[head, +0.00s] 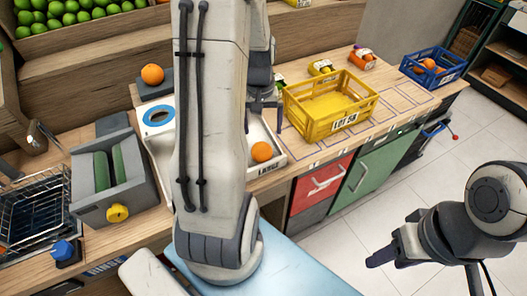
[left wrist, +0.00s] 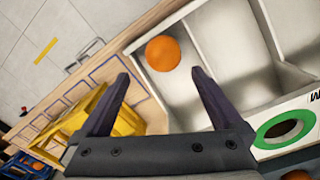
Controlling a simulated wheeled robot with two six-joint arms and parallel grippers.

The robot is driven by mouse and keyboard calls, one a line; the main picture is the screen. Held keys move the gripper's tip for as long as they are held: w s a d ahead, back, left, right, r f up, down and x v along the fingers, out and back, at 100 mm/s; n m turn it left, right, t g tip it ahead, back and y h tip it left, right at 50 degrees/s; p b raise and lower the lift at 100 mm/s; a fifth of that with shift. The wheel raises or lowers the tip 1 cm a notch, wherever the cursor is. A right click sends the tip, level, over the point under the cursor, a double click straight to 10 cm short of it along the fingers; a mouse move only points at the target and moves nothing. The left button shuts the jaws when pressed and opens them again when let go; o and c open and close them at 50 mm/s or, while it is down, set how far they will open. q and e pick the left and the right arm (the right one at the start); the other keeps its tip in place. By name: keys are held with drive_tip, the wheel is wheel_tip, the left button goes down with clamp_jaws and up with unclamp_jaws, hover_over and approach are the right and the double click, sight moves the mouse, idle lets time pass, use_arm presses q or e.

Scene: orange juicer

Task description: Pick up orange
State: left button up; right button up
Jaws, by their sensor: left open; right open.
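An orange (head: 261,151) lies in the front part of a pale tray (head: 285,157) labelled "LARGE" on the counter. In the left wrist view the orange (left wrist: 163,53) sits just beyond the gap between my left fingertips, apart from them. My left gripper (head: 266,104) is open and empty above the tray, pointing down; my left arm hides part of it and of the tray in the head view. My right gripper (head: 381,257) is open and empty, off to the right over the floor. A second orange (head: 152,74) rests on a dark grey stand at the back left.
A yellow crate (head: 305,128) stands right of the tray, close to my left gripper. A blue crate (head: 457,63) with oranges is farther right. A grey machine (head: 137,183) with green rollers and a wire basket (head: 12,204) are at left. Limes (head: 60,15) fill a back shelf.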

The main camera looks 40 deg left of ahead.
sight(261, 145)
use_arm(q)
drive_tip(key=f, duration=0.5)
drive_tip(key=shift+a+f, duration=0.15)
drive_tip(key=shift+a, duration=0.1)
drive_tip(key=shift+f+p, duration=0.85)
drive_tip(key=shift+f, duration=1.85)
drive_tip(key=c, duration=1.4)
drive_tip(key=shift+w+r, duration=0.1)
drive_tip(key=shift+r, duration=0.05)
